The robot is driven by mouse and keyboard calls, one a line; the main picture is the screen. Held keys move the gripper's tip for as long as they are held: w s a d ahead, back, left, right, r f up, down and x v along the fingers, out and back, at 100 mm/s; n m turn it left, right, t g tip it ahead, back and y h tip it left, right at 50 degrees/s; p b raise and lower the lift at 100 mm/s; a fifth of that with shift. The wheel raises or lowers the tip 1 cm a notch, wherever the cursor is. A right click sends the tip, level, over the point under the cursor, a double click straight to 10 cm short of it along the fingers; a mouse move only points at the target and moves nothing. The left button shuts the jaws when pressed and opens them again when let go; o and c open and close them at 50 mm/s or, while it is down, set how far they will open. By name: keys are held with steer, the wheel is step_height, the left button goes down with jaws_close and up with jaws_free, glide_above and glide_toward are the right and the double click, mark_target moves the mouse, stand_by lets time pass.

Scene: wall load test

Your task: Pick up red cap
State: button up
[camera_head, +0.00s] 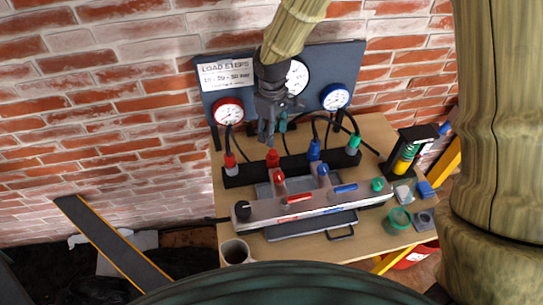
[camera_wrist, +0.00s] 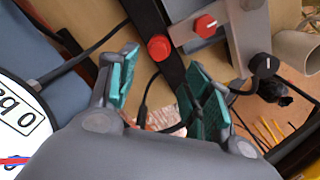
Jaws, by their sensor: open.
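A red cap (camera_head: 272,157) sits on the black rail (camera_head: 250,175) on the bench, left of the blue connector. In the wrist view the red cap (camera_wrist: 159,47) shows on the dark rail, just beyond the gap between the fingertips. My gripper (camera_head: 275,132) hangs from above, just behind and above the red cap. Its teal-padded fingers (camera_wrist: 162,70) are apart with nothing between them that I can see held. The gripper does not appear to touch the cap.
A red knob (camera_head: 279,177) and a blue knob (camera_head: 323,170) stand on the grey panel in front. A red-ended hose (camera_head: 230,160) is to the left, a blue connector (camera_head: 314,150) to the right. A gauge board (camera_head: 262,75) stands behind; black hoses run close by.

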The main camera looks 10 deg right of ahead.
mark_target(273, 152)
step_height(273, 152, down, 3)
steer(key=shift+w+d+f+p, duration=0.1)
steer(key=shift+p, duration=0.2)
steer(key=shift+f+p, duration=1.2)
steer(key=shift+f, duration=1.85)
steer(key=c, duration=0.9)
